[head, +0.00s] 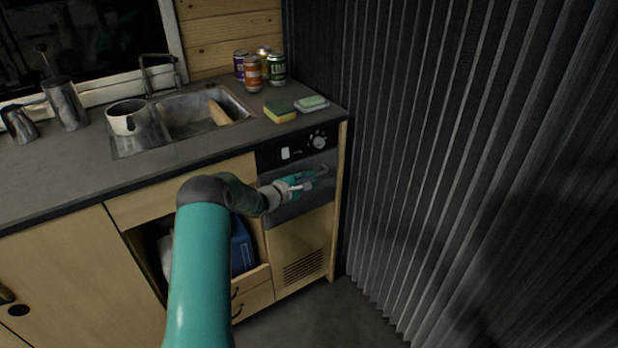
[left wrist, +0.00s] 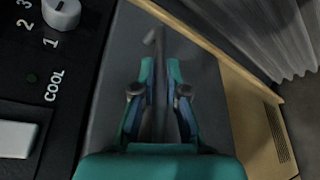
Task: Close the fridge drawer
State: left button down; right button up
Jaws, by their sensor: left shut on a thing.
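The fridge drawer has a dark grey front (head: 292,211) below a black control panel (head: 302,147), at the right end of the counter. Its front also fills the middle of the left wrist view (left wrist: 205,65). My left gripper (head: 299,184) is at this front, shut on the drawer's dark bar handle (head: 322,170). In the left wrist view the handle (left wrist: 154,45) runs between the two fingers of the gripper (left wrist: 159,98). The front looks close to flush with the cabinet; I cannot tell whether a small gap is left. My right gripper is not in view.
The counter (head: 60,180) holds a sink (head: 190,113), several cans (head: 253,75) and sponges (head: 280,111). Below, an open compartment holds a blue thing (head: 241,247). A grey pleated curtain (head: 430,150) hangs to the right. Dark floor (head: 330,320) is clear in front.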

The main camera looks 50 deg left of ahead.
pick_arm(q)
jog(key=c, duration=1.5)
grip_release()
jog(key=shift+s+a, duration=0.15)
jog(key=shift+a, duration=0.25)
jog(key=shift+d, duration=0.1)
jog(key=shift+d, duration=0.1)
jog(key=v, duration=1.1)
jog(key=shift+s+d, duration=0.1)
jog(key=shift+s, duration=0.25)
